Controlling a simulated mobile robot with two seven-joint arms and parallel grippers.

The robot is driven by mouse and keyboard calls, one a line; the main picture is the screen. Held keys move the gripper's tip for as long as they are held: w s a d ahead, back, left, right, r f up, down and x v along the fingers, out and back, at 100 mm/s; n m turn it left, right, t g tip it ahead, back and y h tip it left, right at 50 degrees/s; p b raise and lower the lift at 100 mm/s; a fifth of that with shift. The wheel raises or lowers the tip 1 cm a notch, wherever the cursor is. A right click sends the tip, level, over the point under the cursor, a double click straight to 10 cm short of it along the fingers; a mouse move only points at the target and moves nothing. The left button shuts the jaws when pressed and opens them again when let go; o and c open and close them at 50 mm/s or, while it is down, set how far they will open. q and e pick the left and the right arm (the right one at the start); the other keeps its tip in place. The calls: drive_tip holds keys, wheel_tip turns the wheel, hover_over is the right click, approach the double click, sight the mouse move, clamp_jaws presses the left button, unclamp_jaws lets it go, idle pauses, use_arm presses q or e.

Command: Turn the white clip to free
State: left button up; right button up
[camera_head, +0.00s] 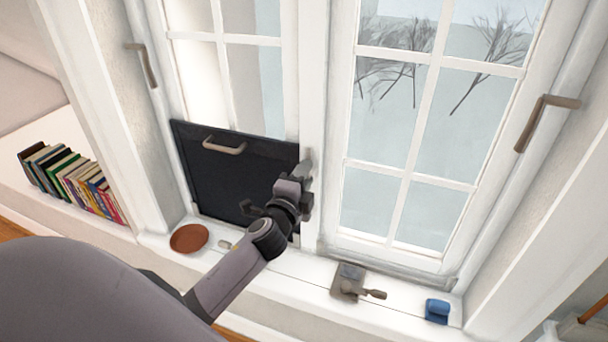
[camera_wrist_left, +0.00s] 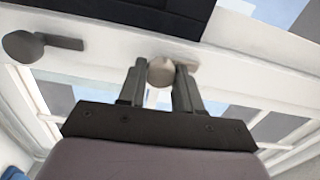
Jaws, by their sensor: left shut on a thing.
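My left gripper (camera_head: 306,178) is at the middle window post, beside the right edge of the dark panel (camera_head: 225,180). In the left wrist view its two fingers (camera_wrist_left: 160,85) are shut on the rounded knob of a pale grey-beige clip (camera_wrist_left: 161,70). A short arm of this clip shows behind the right finger. A second, darker grey clip (camera_wrist_left: 40,45) with a round end and a flat bar sits apart to the left on the white frame. In the head view my gripper mostly hides the held clip. My right gripper is not in view.
The panel has a beige handle (camera_head: 223,146). On the sill are a brown saucer (camera_head: 189,238), a grey device with a lever (camera_head: 350,281) and a blue object (camera_head: 437,311). Window handles (camera_head: 540,120) project at the sides. Books (camera_head: 75,180) stand at left.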

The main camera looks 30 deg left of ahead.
use_arm(q)
drive_tip(key=shift+m, duration=0.3)
drive_tip(key=o, duration=1)
drive_tip(key=shift+o, duration=0.2)
drive_tip(key=v, duration=0.7)
drive_tip(key=shift+b, duration=0.3)
